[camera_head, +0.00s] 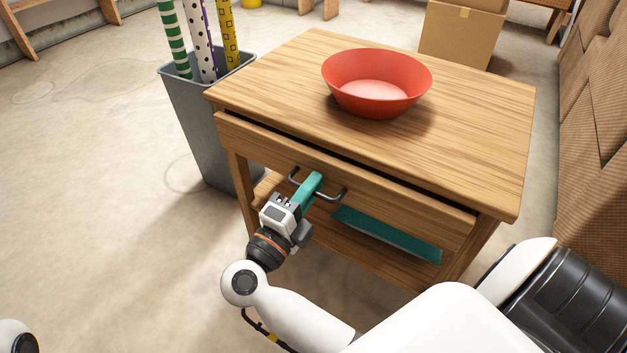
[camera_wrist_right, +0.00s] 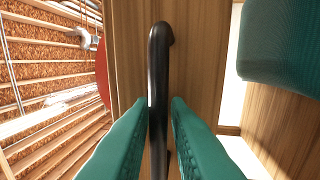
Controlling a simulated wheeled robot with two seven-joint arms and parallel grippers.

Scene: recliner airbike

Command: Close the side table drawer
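The wooden side table (camera_head: 460,100) stands in the middle of the head view. Its drawer (camera_head: 400,205) is slightly open, with a dark gap between its front and the tabletop. A dark bar handle (camera_head: 333,196) is on the drawer front. My right gripper (camera_head: 314,180) is at this handle, its teal fingers close together. In the right wrist view, the dark handle (camera_wrist_right: 159,70) runs between the two fingertips (camera_wrist_right: 161,102), which are shut on it. My left gripper is not in view.
A red bowl (camera_head: 375,85) sits on the tabletop. A teal object (camera_head: 390,236) lies below the drawer. A grey bin (camera_head: 200,120) with wrapping rolls stands left of the table. Cardboard boxes (camera_head: 460,35) stand behind and at right. Floor at left is clear.

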